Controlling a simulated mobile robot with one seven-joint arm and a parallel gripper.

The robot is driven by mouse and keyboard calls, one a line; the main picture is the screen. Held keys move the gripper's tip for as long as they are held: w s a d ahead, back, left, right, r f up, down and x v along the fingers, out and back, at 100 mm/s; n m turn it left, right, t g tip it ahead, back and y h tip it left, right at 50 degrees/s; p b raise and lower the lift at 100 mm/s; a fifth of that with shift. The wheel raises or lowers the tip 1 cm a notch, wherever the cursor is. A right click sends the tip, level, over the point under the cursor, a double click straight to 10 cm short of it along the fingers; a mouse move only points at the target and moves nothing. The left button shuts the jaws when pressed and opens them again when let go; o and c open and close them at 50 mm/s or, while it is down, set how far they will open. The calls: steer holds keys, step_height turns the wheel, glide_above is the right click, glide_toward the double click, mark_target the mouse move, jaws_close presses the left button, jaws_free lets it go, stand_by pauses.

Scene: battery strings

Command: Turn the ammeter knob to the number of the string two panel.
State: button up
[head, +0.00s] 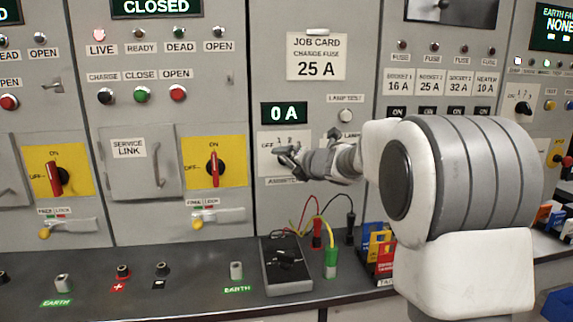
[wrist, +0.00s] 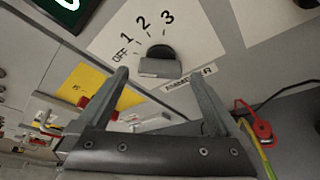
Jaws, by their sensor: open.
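The ammeter knob (wrist: 159,66) is black with a grey front bar, on a white plate (wrist: 205,43) marked OFF, 1, 2 and 3. I cannot tell for sure which mark it points to. My gripper (wrist: 160,77) is open, with one finger to each side of the knob in the wrist view; contact is not visible. In the head view my gripper (head: 284,155) is in front of the plate (head: 264,141) and hides the knob. The display above (head: 284,113) reads 0 A. No readable label marks a string two panel.
A job card (head: 316,56) reads charge fuse 25 A. A lamp test button (head: 346,116) is right of the display. Below, the bench holds a dark meter box (head: 286,265) with leads. A red-handled switch (head: 215,169) on yellow is to the left.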

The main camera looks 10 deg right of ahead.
steer(key=shift+w+a+f, duration=0.15)
steer(key=shift+w+a, duration=0.05)
steer(key=shift+w, duration=0.4)
steer(key=c, duration=1.4)
